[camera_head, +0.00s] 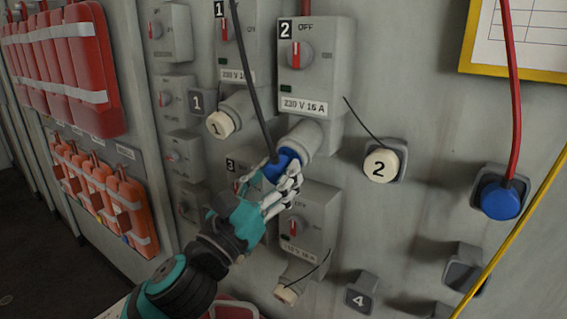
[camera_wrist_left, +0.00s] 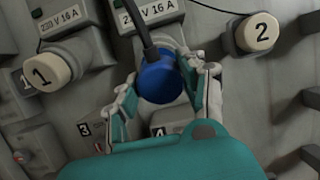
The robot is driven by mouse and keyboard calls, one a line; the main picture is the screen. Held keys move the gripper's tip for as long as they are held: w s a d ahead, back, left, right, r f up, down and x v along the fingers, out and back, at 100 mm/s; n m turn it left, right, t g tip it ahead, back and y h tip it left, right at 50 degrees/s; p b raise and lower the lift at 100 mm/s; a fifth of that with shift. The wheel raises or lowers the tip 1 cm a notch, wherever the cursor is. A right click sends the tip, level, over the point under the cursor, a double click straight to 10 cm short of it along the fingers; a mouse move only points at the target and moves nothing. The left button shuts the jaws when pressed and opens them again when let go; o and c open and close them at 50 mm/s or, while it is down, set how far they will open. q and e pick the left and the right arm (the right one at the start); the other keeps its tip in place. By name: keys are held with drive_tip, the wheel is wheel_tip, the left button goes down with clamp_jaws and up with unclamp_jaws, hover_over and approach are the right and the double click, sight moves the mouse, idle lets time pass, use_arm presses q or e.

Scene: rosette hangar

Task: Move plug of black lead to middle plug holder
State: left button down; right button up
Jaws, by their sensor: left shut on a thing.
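The black lead (camera_head: 247,85) hangs from above and ends in a blue plug (camera_head: 286,162). The plug is at the mouth of the grey round socket (camera_head: 306,138) under switch box 2 (camera_head: 318,75); how deep it sits I cannot tell. My left gripper (camera_head: 283,180) is shut on the blue plug, with fingers on both sides of it. The wrist view shows the plug (camera_wrist_left: 160,80) between the fingers. A plug holder with no plug (camera_head: 464,268) is on the wall at the lower right. My right gripper is out of view.
A red lead (camera_head: 514,95) ends in a blue plug (camera_head: 501,198) on a wall holder. Cream cap 2 (camera_head: 380,166) sits on a holder right of the socket; cap 1 (camera_head: 220,124) covers another socket. Holder 4 (camera_head: 361,295) is bare. A yellow cable (camera_head: 520,215) crosses the right side.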

sight(273, 178)
use_arm(q)
drive_tip(key=shift+v, duration=2.35)
drive_tip(key=shift+w, duration=0.1)
